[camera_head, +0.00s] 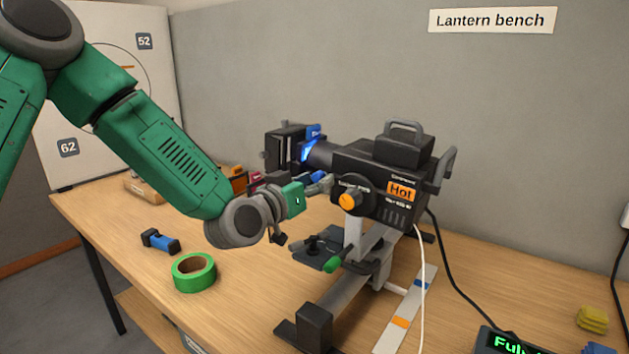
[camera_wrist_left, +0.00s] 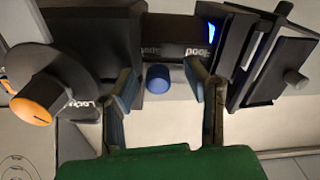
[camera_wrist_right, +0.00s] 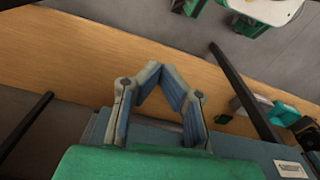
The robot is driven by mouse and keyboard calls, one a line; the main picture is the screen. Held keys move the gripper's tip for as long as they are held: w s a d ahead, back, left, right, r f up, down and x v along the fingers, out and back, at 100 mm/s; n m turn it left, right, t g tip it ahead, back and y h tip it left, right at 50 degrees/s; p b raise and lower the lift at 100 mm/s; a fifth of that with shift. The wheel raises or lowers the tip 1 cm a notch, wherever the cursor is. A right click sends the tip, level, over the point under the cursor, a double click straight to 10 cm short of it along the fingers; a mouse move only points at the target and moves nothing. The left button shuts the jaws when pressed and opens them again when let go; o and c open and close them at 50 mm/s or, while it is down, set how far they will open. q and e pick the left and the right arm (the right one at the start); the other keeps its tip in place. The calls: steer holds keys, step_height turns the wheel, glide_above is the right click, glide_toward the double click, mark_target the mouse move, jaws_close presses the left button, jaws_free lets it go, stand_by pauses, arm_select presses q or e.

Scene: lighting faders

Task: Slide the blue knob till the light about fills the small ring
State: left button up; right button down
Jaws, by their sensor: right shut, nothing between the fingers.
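The blue knob (camera_wrist_left: 158,78) shows under the lantern's barrel in the left wrist view. My left gripper (camera_wrist_left: 158,71) is open, one finger on each side of it, with a visible gap on both sides. In the head view my left gripper (camera_head: 318,185) is beside the black lantern (camera_head: 380,170); I cannot tell the knob from the blue finger pads there. The white board (camera_head: 150,90) on the left bears a thin ring line, partly behind my arm; no clear light patch shows. My right gripper (camera_wrist_right: 158,70) is shut and empty in its wrist view, away from the lantern.
An orange knob (camera_head: 349,200) sits on the lantern's side, close to my left gripper. Green tape (camera_head: 194,273) and a blue-and-black tool (camera_head: 160,240) lie on the bench (camera_head: 250,290). A display (camera_head: 510,342) and yellow sponges (camera_head: 592,319) are at the right.

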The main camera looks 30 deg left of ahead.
arm_select(q)
steer(key=shift+a, duration=0.25)
steer(key=s, duration=0.7)
steer(key=shift+s+a, duration=0.15)
steer(key=shift+a, duration=0.25)
steer(key=shift+f, duration=0.1)
steer(key=shift+s+a, duration=0.1)
